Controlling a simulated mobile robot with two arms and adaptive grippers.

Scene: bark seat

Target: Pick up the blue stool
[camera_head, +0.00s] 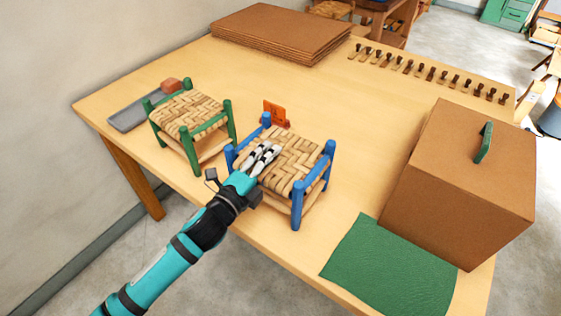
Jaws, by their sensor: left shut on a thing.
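The blue stool (295,162) has blue posts and a woven straw seat, and is near the front edge of the wooden table. My left gripper (265,158) reaches over its near left side, with light fingers at the woven seat's edge. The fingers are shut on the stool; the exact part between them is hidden. I cannot tell whether its feet touch the table. A similar green stool (188,112) stands upright to its left, apart from it. My right gripper is not in view.
A large brown box (455,185) with a green handle stands at the right, beside a green mat (390,268). An orange piece (276,113) sits just behind the blue stool. Brown sheets (280,32) and a row of pegs (430,74) lie farther back. The table's middle is clear.

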